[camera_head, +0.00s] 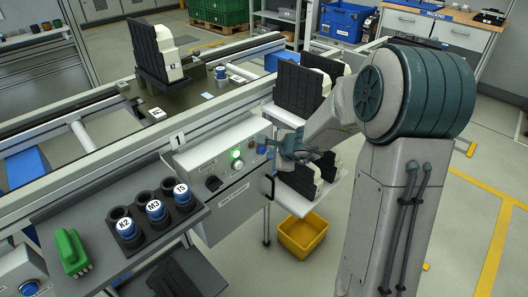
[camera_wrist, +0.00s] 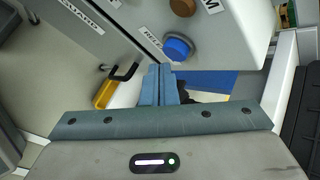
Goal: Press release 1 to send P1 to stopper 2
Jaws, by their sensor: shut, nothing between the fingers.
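The station 1 control box (camera_head: 222,160) stands beside the conveyor under a sign reading 1 (camera_head: 177,140), with a green lamp (camera_head: 237,154) lit on its front. A blue button (camera_wrist: 178,47) sits next to lettering that begins "RELE" in the wrist view. My gripper (camera_wrist: 163,70) is shut and empty, its fingertips just short of that button with a small apparent gap. In the head view my gripper (camera_head: 277,148) is at the box's right end. A dark pallet (camera_head: 185,98) on the conveyor carries a black and white part (camera_head: 155,52); its small tag is too small to read surely.
A grey shelf (camera_head: 95,215) left of the box holds blue-capped pieces labelled K2, M3 and 15 and a green item (camera_head: 71,252). A rack (camera_head: 272,112) with black and white parts stands right of the box, above a yellow bin (camera_head: 303,234).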

